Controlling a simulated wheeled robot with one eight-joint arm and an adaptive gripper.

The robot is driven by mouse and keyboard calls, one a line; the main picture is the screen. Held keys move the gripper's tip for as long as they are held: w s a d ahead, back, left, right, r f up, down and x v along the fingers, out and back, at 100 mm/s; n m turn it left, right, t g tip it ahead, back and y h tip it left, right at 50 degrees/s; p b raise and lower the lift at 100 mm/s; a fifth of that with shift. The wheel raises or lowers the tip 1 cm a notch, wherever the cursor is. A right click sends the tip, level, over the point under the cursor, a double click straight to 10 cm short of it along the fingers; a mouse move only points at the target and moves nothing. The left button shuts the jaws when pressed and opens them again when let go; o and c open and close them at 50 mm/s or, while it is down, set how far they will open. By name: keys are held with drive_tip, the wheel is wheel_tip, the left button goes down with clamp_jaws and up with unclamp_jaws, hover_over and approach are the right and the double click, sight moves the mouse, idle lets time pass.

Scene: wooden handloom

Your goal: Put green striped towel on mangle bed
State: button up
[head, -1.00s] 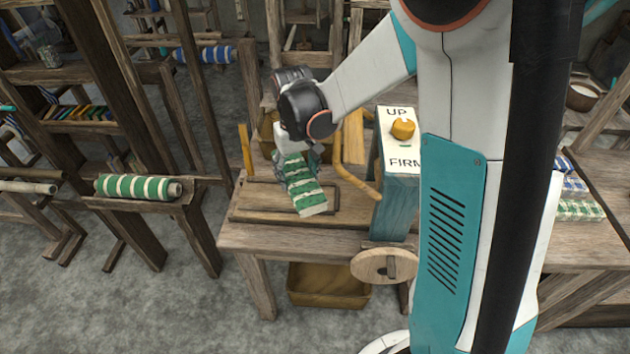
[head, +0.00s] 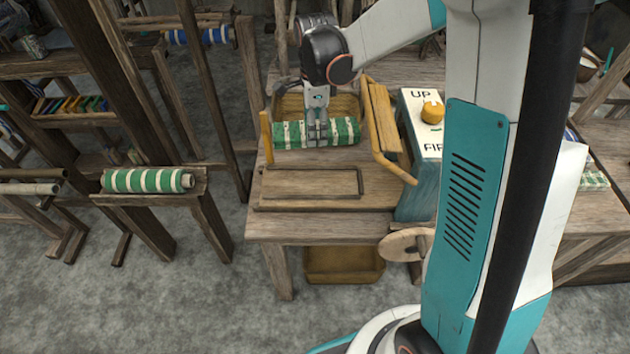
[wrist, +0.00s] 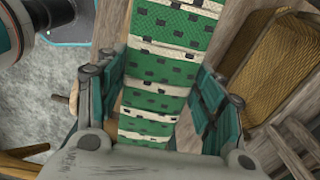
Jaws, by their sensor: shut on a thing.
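The green striped towel (head: 345,131), a folded green-and-white length, is gripped near its middle by my gripper (head: 317,140). It runs left to right across the back part of the table, behind the mangle bed (head: 310,183), a flat board with a dark raised frame. The bed looks bare. In the wrist view the towel (wrist: 166,75) passes between the two fingers of my gripper (wrist: 160,102). I cannot tell how far the towel is above the table.
A woven tray (head: 347,103) lies behind the towel. A yellow post (head: 267,137) stands left of it, a yellow bar (head: 388,165) right. Beside that is the UP/FIRM box (head: 422,165) with a knob. A green striped roll (head: 145,180) rests on a stand at left.

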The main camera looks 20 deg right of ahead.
sight(315, 183)
drive_tip(key=shift+w+r+m, duration=0.1)
drive_tip(key=shift+m, duration=0.4)
wheel_tip(315, 183, down, 20)
drive_tip(key=b, duration=0.5)
drive_tip(key=shift+b, duration=0.3)
drive_tip(key=o, duration=1.2)
